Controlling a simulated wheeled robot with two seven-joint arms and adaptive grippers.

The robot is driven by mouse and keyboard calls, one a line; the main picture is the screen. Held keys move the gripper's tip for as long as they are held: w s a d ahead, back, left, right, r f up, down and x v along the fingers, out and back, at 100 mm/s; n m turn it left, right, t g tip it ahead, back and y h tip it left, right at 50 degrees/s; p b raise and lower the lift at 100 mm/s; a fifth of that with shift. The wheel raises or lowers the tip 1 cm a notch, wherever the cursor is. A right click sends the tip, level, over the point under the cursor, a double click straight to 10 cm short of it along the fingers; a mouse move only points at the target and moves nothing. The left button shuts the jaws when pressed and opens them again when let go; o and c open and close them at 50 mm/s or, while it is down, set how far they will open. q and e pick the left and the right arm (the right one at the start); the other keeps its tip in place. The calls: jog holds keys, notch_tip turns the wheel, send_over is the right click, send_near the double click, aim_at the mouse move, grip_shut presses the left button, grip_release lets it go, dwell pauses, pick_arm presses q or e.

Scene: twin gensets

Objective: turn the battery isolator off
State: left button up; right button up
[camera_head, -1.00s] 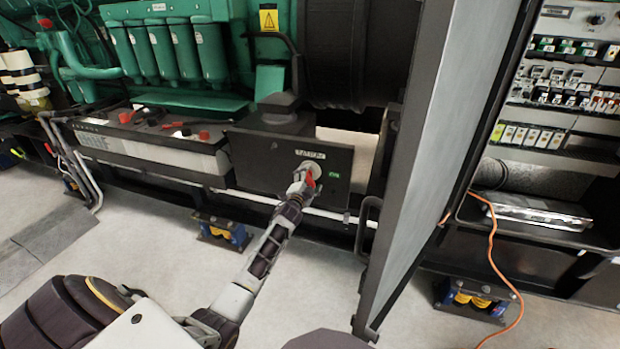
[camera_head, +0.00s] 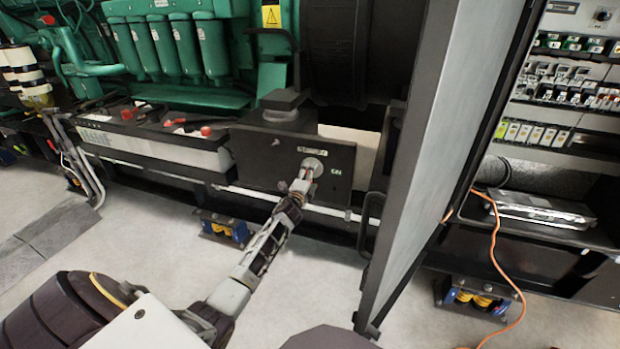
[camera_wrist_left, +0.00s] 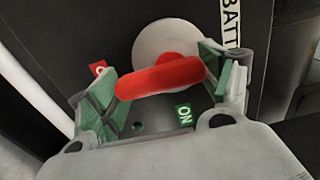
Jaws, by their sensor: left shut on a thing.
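The battery isolator has a red handle (camera_wrist_left: 160,78) on a round pale plate (camera_wrist_left: 150,38); the plate also shows in the head view (camera_head: 315,163). It sits on a dark panel (camera_head: 338,192). My left gripper (camera_head: 303,182) is at the plate, shut on the red handle. In the wrist view my left gripper (camera_wrist_left: 165,88) has its green-lined fingers on either side of the handle. A green ON label (camera_wrist_left: 184,115) lies below the handle in that view, and a red label (camera_wrist_left: 98,68) is partly hidden by a finger. My right gripper is not in view.
A tall grey door (camera_head: 430,160) stands open just right of the panel. A battery (camera_head: 150,150) lies left of it, under green engine parts (camera_head: 180,45). An orange cable (camera_head: 493,250) hangs at the right.

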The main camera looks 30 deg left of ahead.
pick_arm(q)
jog(key=shift+f, duration=0.1)
jog(key=o, duration=1)
jog(key=v, duration=1.2)
dwell(0.4)
dwell(0.6)
